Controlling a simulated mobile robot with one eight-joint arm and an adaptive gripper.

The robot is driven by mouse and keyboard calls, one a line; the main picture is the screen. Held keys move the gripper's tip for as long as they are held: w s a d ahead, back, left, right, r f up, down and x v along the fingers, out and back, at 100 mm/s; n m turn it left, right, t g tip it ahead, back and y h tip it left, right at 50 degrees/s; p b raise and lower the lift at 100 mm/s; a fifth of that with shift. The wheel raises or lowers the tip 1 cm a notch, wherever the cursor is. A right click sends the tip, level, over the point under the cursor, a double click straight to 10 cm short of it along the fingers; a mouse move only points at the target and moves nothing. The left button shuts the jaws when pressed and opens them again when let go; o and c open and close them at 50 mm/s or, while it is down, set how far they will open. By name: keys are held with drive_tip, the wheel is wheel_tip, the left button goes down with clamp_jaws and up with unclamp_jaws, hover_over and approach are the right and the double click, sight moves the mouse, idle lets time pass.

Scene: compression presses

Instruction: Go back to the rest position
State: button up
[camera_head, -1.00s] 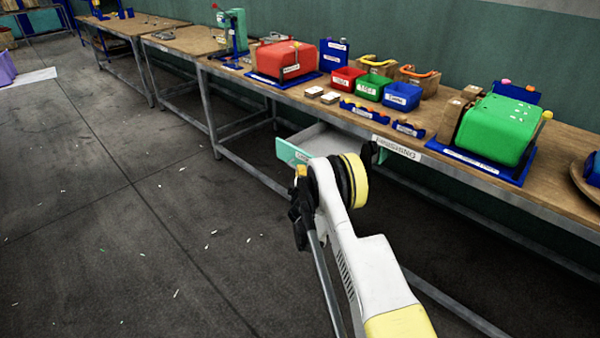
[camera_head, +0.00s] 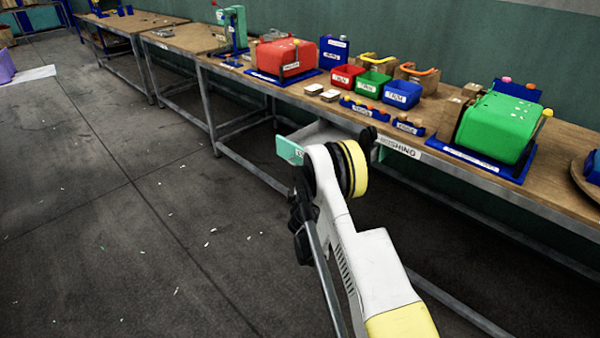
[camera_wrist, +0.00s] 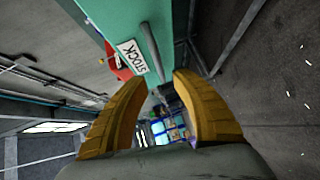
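My arm reaches toward the bench front in the head view, and its wrist hides most of my gripper there. In the wrist view my gripper (camera_wrist: 160,78) shows two yellow fingers apart with nothing between them. A teal drawer front (camera_wrist: 127,22) with a "STOCK" label (camera_wrist: 132,57) and a grey bar handle (camera_wrist: 152,50) is just beyond the fingertips, apart from them as far as I can tell. In the head view the drawer (camera_head: 289,150) stands pulled out under the bench, partly behind my arm.
The wooden bench (camera_head: 440,140) carries a red press (camera_head: 287,57), a green press (camera_head: 498,128), and red, green (camera_head: 372,84) and blue (camera_head: 401,95) bins. A bench leg (camera_head: 209,112) stands left of the drawer. The floor at left (camera_head: 90,200) is clear apart from small scraps.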

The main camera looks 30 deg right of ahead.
drive_tip(key=shift+s+a, duration=0.3)
drive_tip(key=shift+s, duration=0.3)
wheel_tip(320, 180, up, 12)
drive_tip(key=s+a+m+g, duration=0.1)
drive_tip(key=a+m+g, duration=0.1)
drive_tip(key=m, duration=0.1)
drive_tip(key=s+a+r+m+g+y, duration=0.15)
drive_tip(key=s+a+r+m, duration=0.25)
drive_tip(key=s+r, duration=0.6)
drive_tip(key=s+a+m+g+y, duration=0.1)
drive_tip(key=s+a, duration=0.3)
drive_tip(key=s, duration=0.6)
drive_tip(key=s+a+r+m+g+y, duration=0.1)
drive_tip(key=s+a, duration=0.4)
drive_tip(key=s, duration=0.6)
drive_tip(key=s+a+r+m+g+y, duration=0.1)
drive_tip(key=s+a, duration=0.4)
drive_tip(key=s, duration=0.5)
drive_tip(key=shift+s+m+g+y, duration=0.3)
drive_tip(key=shift+m+g+y, duration=0.5)
drive_tip(key=shift+y, duration=0.25)
